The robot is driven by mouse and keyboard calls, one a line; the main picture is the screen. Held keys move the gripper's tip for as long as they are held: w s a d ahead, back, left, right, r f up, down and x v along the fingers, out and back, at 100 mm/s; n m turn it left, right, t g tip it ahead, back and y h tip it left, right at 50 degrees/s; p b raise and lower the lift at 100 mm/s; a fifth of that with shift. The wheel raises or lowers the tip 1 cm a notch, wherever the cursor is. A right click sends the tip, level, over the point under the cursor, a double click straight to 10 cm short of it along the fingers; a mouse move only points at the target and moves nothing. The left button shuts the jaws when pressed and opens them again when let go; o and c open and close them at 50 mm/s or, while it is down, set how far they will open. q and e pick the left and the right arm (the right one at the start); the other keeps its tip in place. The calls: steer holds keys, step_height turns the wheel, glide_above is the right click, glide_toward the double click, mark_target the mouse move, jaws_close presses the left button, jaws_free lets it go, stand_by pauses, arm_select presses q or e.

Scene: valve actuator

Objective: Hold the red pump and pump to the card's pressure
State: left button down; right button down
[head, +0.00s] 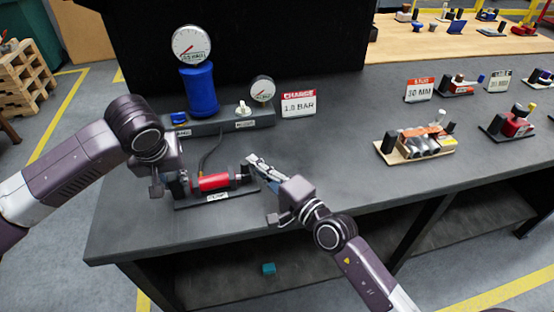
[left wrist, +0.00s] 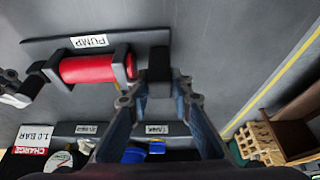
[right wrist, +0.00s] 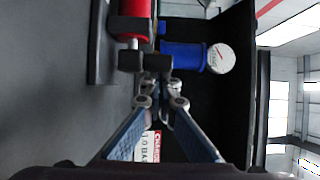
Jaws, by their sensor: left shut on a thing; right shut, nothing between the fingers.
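The red pump (head: 213,182) lies on a dark base plate labelled PUMP on the bench. My left gripper (head: 176,184) is shut on the black block (left wrist: 158,84) at the pump's left end. My right gripper (head: 254,161) is shut and empty beside the black handle (right wrist: 145,62) at the pump's right end; I cannot tell whether they touch. The card (head: 299,103) reads CHARGE 1.0 BAR. A large dial gauge (head: 191,44) tops the blue tank (head: 199,92); its needle is too small to read. A smaller gauge (head: 262,89) stands to the right.
The dark manifold (head: 230,120) behind the pump carries a blue knob (head: 179,118) and a white knob (head: 243,108). A hose runs down to the pump. A wooden-based fixture (head: 415,144) and other fixtures stand right. The bench between is clear.

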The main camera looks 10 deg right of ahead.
steer(key=shift+s+a, duration=0.15)
steer(key=shift+a, duration=0.2)
steer(key=shift+w+d, duration=0.35)
steer(key=w+d, duration=0.2)
steer(key=shift+d+f, duration=0.1)
steer(key=shift+d, duration=0.3)
steer(key=v, duration=0.9)
steer(key=shift+s+d, duration=0.2)
